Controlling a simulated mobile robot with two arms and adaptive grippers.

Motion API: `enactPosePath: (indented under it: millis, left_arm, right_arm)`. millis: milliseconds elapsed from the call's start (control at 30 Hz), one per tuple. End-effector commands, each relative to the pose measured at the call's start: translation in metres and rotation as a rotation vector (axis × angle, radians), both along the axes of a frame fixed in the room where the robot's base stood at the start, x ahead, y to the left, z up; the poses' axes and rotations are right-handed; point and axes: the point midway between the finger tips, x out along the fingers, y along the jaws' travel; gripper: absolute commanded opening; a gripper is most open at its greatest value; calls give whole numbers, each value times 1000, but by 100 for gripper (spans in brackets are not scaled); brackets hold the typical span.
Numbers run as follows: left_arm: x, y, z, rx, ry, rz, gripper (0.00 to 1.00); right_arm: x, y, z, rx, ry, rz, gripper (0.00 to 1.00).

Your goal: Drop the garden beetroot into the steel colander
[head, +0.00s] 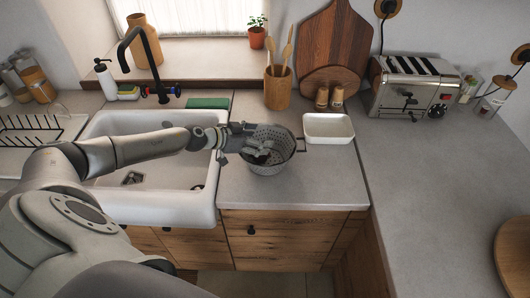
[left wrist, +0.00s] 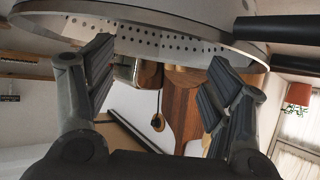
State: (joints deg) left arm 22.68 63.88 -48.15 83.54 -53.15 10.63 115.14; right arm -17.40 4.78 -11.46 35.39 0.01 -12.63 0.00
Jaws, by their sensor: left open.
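The steel colander (head: 272,163), grey and perforated with side handles, stands on the counter right of the sink. My left arm reaches over the sink, and my left gripper (head: 258,151) is at the colander's mouth, its fingers over or inside the bowl. In the left wrist view my left gripper (left wrist: 155,95) has its fingers wide apart with nothing between them. The colander's holed wall and rim (left wrist: 150,42) cross the top of that view. I cannot make out the beetroot in either view; the gripper hides part of the colander's inside. My right gripper is not in view.
A white dish (head: 328,139) stands close right of the colander. The white sink (head: 205,203) is to its left. Behind are a wooden utensil pot (head: 278,92), two shakers, cutting boards (head: 333,45) and a toaster (head: 412,88).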

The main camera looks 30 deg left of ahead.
Motion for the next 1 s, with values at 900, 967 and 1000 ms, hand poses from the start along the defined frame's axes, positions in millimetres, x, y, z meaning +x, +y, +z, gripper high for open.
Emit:
enactPosePath:
  millis: [900, 967, 1000]
  left_arm:
    - [-73, 33, 41, -1, 4, 1, 75]
    - [-76, 35, 43, 0, 3, 1, 75]
    - [-78, 35, 44, 1, 4, -1, 75]
  right_arm:
    - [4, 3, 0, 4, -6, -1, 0]
    - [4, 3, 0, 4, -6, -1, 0]
    - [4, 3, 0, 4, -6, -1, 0]
